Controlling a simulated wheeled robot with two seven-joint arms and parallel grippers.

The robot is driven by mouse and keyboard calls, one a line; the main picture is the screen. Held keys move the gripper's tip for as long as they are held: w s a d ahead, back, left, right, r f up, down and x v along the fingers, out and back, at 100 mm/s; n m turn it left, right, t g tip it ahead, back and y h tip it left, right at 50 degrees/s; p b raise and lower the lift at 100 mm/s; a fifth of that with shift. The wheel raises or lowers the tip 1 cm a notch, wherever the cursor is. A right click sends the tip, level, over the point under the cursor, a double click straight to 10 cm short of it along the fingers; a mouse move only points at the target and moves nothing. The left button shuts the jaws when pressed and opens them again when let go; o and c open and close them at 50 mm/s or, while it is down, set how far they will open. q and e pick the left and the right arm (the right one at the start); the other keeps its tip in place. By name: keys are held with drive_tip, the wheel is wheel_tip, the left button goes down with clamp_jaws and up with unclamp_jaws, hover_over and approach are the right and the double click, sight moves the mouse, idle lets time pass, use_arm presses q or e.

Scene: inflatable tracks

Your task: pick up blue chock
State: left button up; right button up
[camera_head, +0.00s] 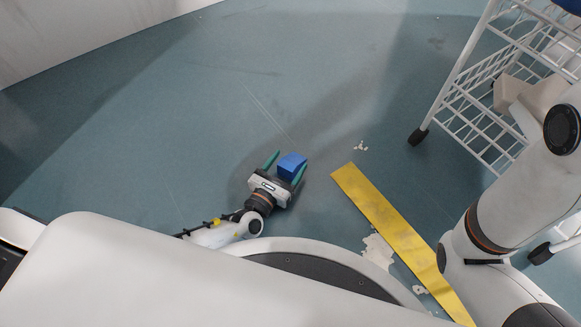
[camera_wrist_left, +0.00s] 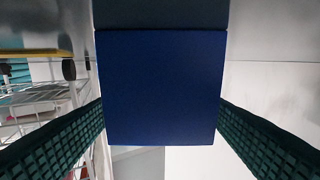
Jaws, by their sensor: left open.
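The blue chock (camera_head: 292,166) is a small blue block near the middle of the head view. My left gripper (camera_head: 285,165) is open, with its green fingers on either side of the chock. In the left wrist view the chock (camera_wrist_left: 160,88) fills the middle as a dark blue face. The ribbed green fingers of my left gripper (camera_wrist_left: 160,140) show at its lower left and lower right, and I cannot tell whether they touch it. My right gripper is not in view; only my right arm shows at the right of the head view.
A white wire cart (camera_head: 480,105) on black casters stands at the upper right. A yellow strip (camera_head: 385,215) lies on the blue-green floor, with pale scraps (camera_head: 378,250) beside it. A pale wall (camera_head: 70,35) is at the upper left. The floor left of my left gripper is clear.

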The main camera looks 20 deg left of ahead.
use_arm(q)
drive_tip(key=c, duration=1.1)
drive_tip(key=shift+c, duration=0.2)
